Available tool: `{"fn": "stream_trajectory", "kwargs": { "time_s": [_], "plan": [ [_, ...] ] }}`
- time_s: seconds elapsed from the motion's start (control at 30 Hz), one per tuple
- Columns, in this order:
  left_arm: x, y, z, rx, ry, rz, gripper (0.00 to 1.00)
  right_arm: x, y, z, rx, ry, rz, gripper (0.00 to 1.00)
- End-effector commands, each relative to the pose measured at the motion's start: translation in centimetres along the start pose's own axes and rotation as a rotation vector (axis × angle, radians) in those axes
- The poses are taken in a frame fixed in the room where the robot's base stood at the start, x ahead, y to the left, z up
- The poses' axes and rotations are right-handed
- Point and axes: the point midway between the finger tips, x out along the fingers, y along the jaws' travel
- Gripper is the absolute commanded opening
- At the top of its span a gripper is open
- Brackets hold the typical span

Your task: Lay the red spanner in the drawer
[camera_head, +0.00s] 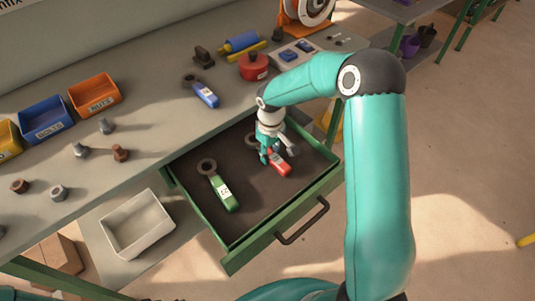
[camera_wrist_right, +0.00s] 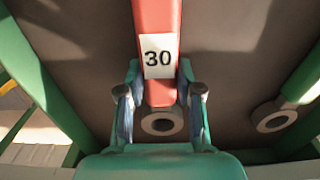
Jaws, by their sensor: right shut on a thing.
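The red spanner (camera_head: 280,165) is inside the outline of the open green drawer (camera_head: 262,240) in the head view, towards its back right. My right gripper (camera_head: 276,156) reaches down from above and is shut on it. In the right wrist view my right gripper (camera_wrist_right: 161,95) has a finger on each side of the red spanner (camera_wrist_right: 155,20), near its ring end, below a white label reading 30. The dark drawer floor lies beneath; I cannot tell whether the spanner touches it. The fingers partly hide the spanner in the head view. My left gripper is out of view.
A green spanner (camera_head: 222,190) lies in the drawer to the left, apart from the red one. A blue spanner (camera_head: 203,93) lies on the workbench (camera_head: 150,120) behind. A white bin (camera_head: 138,222) is left of the drawer. The drawer's front middle is bare.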

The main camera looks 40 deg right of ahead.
Motion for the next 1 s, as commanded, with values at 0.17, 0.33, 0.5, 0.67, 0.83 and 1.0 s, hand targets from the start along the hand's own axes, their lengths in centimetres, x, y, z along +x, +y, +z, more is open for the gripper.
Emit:
{"fn": "stream_trajectory", "kwargs": {
  "time_s": [0.17, 0.33, 0.5, 0.67, 0.83, 1.0],
  "plan": [
    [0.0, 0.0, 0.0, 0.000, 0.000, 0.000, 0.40, 0.1, 0.0, -0.1, 0.000, 0.002, 0.001, 0.00],
    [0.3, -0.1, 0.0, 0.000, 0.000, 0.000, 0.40, 0.4, 0.0, -0.1, -0.001, 0.002, 0.001, 0.00],
    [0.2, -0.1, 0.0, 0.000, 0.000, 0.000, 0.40, 0.3, 0.0, 0.0, -0.001, 0.000, 0.000, 0.60],
    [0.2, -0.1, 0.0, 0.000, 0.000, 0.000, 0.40, 0.3, 0.0, -0.1, -0.001, 0.000, 0.000, 0.60],
    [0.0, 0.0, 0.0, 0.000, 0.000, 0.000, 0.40, 0.1, -0.1, -0.1, -0.002, 0.000, 0.000, 0.60],
    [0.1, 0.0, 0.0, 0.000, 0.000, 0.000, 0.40, -1.2, 0.0, -0.1, -0.002, 0.002, 0.002, 0.60]
  ]
}}
